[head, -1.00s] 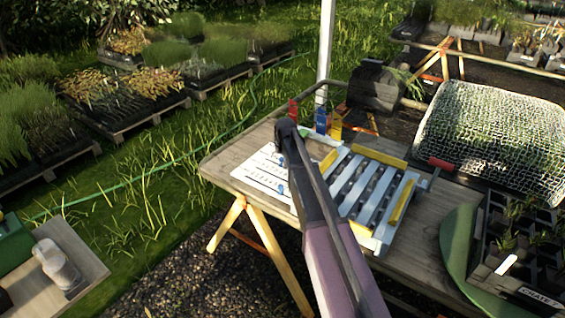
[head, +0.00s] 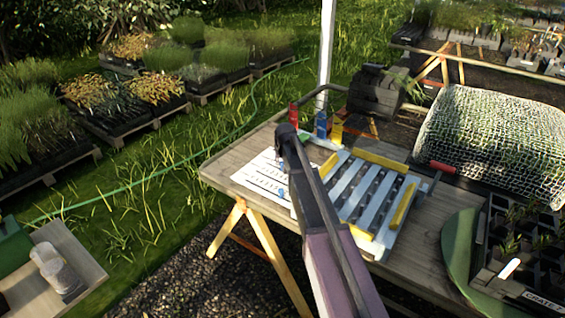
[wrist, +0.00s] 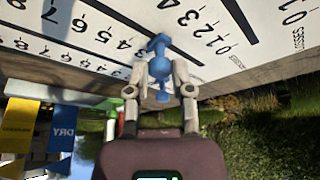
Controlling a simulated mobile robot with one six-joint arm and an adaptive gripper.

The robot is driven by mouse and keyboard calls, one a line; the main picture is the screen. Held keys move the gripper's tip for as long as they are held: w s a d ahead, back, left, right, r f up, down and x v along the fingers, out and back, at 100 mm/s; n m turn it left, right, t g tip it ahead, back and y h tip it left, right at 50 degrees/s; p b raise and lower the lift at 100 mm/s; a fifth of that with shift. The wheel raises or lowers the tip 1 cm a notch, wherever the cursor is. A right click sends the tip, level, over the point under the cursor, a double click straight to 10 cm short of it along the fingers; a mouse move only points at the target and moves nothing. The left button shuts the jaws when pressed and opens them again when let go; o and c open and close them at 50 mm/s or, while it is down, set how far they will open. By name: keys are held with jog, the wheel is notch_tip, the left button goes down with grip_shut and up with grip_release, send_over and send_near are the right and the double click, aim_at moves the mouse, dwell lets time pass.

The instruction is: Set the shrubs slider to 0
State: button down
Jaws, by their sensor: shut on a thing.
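The white slider board (head: 252,178) lies on the near left part of the wooden table, with dark slots and printed number scales. My gripper (wrist: 160,82) is shut on a blue slider knob (wrist: 159,66), one finger on each side of it. In the wrist view the knob stands by a dark slot, near the low-number end of a scale. The row labels are too small to read, so I cannot tell which row it belongs to. In the head view my arm hides the gripper and part of the board.
A rack of grey slats with yellow bars (head: 380,158) stands right of the board. Red, blue (head: 321,124) and yellow upright pieces stand behind it; the wrist view shows a blue tag reading DRY (wrist: 64,128). A netted tray and a crate (head: 520,240) are farther right.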

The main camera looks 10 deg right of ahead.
jog(key=w+a, duration=0.5)
jog(key=c, duration=0.5)
grip_release()
